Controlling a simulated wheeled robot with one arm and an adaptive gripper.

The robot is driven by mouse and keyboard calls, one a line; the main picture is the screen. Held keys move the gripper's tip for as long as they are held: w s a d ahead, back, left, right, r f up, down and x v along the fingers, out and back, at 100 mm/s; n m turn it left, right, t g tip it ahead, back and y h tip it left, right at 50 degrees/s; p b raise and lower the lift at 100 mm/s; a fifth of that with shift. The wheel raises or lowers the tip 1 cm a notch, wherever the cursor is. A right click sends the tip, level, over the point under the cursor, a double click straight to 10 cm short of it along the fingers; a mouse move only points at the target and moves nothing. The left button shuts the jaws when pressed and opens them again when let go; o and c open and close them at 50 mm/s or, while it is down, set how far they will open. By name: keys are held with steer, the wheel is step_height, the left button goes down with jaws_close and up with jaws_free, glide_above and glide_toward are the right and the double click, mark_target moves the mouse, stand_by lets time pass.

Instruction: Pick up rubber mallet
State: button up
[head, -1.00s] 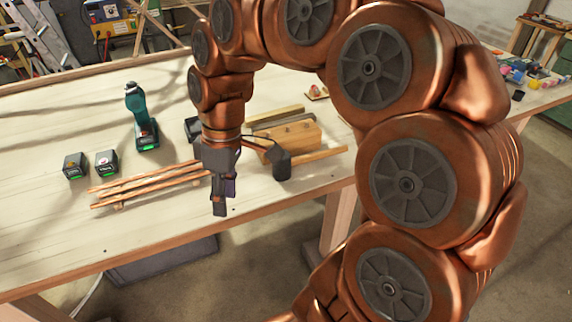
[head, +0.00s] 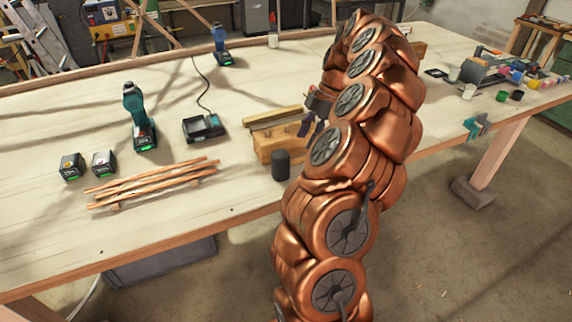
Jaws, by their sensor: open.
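The rubber mallet shows as a dark, rounded head (head: 281,165) near the table's front edge, in front of a wooden block. Its pale handle is hidden behind my arm. My gripper (head: 310,128) is partly hidden by my arm, above the right part of the wooden block. It is open, and I see nothing held in it. It is apart from the mallet head, further back and to the right in the picture.
The wooden block (head: 270,148) stands right behind the mallet head. Thin bent laths (head: 150,182) lie to the left. The table's front left (head: 60,235) is clear.

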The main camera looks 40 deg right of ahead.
mark_target(298, 157)
steer(key=shift+p+x, duration=0.4)
steer(key=shift+x, duration=0.95)
steer(key=shift+a+f+p, duration=0.65)
steer(key=shift+f+p, duration=0.05)
steer(key=shift+f, duration=0.2)
steer(key=shift+p+x, duration=0.4)
steer(key=shift+x, duration=1.1)
jaws_close()
steer(key=shift+w, duration=0.1)
